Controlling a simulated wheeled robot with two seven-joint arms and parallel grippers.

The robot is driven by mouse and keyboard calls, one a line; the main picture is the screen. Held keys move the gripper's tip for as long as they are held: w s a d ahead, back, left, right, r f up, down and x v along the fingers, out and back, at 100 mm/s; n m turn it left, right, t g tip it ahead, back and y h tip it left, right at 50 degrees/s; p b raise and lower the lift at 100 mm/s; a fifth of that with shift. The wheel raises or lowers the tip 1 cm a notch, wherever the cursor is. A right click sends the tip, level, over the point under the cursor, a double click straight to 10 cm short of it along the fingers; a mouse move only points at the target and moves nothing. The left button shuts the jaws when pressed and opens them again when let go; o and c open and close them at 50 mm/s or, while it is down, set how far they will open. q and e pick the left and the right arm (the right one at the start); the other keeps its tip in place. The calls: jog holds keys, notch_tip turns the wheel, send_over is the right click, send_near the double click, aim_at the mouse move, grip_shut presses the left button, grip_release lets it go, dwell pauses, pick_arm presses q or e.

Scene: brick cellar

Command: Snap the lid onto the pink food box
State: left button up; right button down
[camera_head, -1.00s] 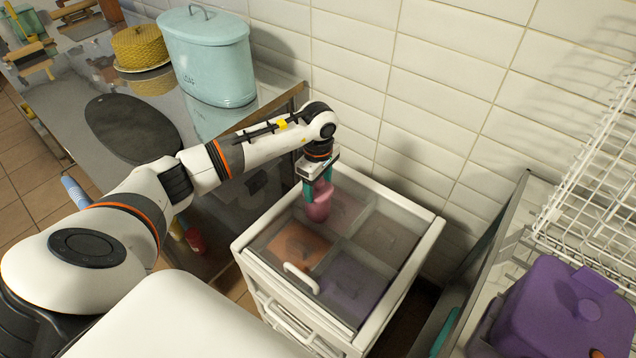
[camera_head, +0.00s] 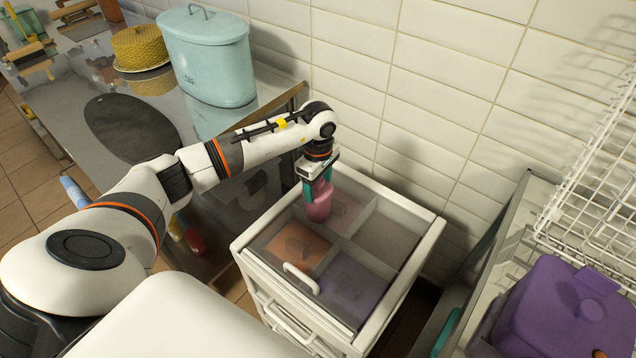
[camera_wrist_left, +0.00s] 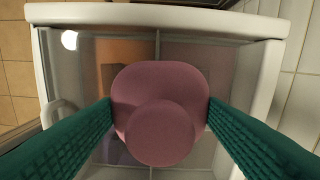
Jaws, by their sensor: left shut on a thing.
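My left gripper (camera_head: 318,190) is shut on a pink piece (camera_head: 319,207) and holds it over the rear left part of a white cabinet's clear top. In the left wrist view the same pink piece (camera_wrist_left: 160,85) is rounded and squarish, with a round raised part facing the camera. Both green fingers of my left gripper (camera_wrist_left: 160,112) press against its sides. I cannot tell whether it is the lid or the box, or whether it touches the cabinet top. No separate pink food box can be made out. My right gripper is not in view.
The white cabinet (camera_head: 437,235) has orange, purple and other sections under its clear top. A purple container (camera_head: 545,310) stands at the right near a white wire rack (camera_head: 600,170). A light blue bin (camera_head: 205,60) stands on the metal counter at left. A tiled wall is close behind.

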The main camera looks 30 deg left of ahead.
pick_arm(q)
jog(key=o, duration=1.3)
jog(key=shift+r+p, duration=2.05)
jog(key=shift+r, duration=1.5)
jog(key=shift+c, duration=0.4)
grip_shut()
